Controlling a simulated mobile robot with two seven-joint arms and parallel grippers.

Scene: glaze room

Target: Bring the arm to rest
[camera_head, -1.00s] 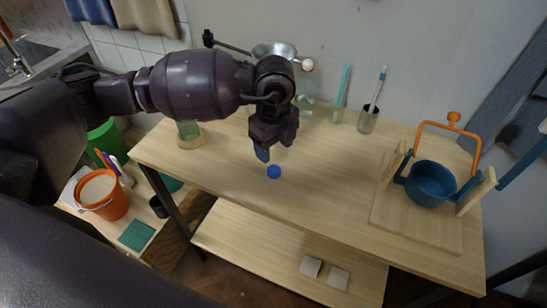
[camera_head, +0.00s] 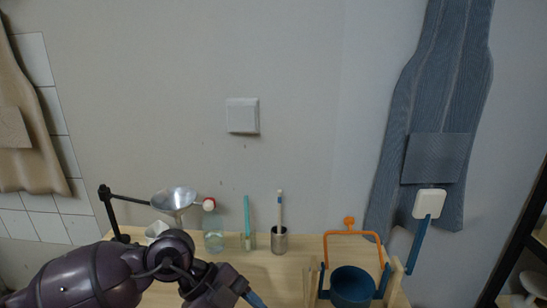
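My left arm comes in at the bottom left. Its gripper (camera_head: 250,297) is at the bottom edge of the picture, over the wooden worktable (camera_head: 277,275). Only part of the gripper shows, with a blue fingertip cut off by the picture's edge. I cannot tell whether it is open or shut, or whether anything is between the fingers. My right gripper is not in view.
A blue pot (camera_head: 352,287) with an orange handle is at right.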

